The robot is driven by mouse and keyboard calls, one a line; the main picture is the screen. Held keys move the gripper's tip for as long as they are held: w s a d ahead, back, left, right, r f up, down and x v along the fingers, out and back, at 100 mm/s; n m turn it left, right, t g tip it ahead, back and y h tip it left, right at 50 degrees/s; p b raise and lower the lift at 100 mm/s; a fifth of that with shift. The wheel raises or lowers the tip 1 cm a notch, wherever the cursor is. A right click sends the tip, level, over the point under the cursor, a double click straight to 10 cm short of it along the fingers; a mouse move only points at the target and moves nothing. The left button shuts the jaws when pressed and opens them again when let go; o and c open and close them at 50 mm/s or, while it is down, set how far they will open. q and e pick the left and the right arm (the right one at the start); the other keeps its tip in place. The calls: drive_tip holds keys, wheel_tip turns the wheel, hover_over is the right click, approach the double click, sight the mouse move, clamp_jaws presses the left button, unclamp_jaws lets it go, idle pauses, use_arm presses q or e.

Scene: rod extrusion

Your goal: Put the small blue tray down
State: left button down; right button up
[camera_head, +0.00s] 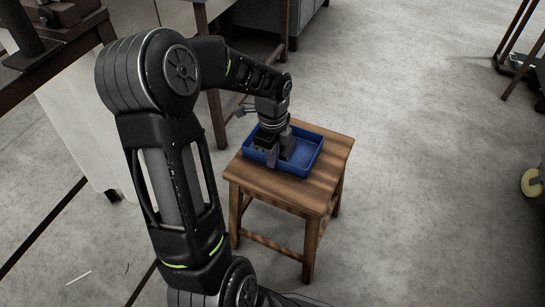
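The small blue tray (308,150) is on top of a wooden stool (325,178), near the middle of its seat. It looks level and appears to rest on the seat. My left gripper (272,160) points down at the tray's near left side, with its fingers at the tray's front wall. The fingertips are small and partly hidden, so I cannot tell whether they grip the wall. My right gripper is out of view.
A dark-framed workbench (60,48) stands at the upper left, with grey cabinets at the back. A metal frame (515,60) stands at the upper right, and a yellowish round object (532,182) is at the right edge. The concrete floor right of the stool is clear.

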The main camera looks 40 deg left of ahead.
use_arm(q)
drive_tip(key=c, duration=1.6)
unclamp_jaws()
drive_tip(key=shift+f, duration=0.1)
drive_tip(key=shift+c, duration=0.2)
wheel_tip(320, 180, up, 12)
drive_tip(key=p, duration=0.4)
drive_tip(key=shift+r, duration=0.2)
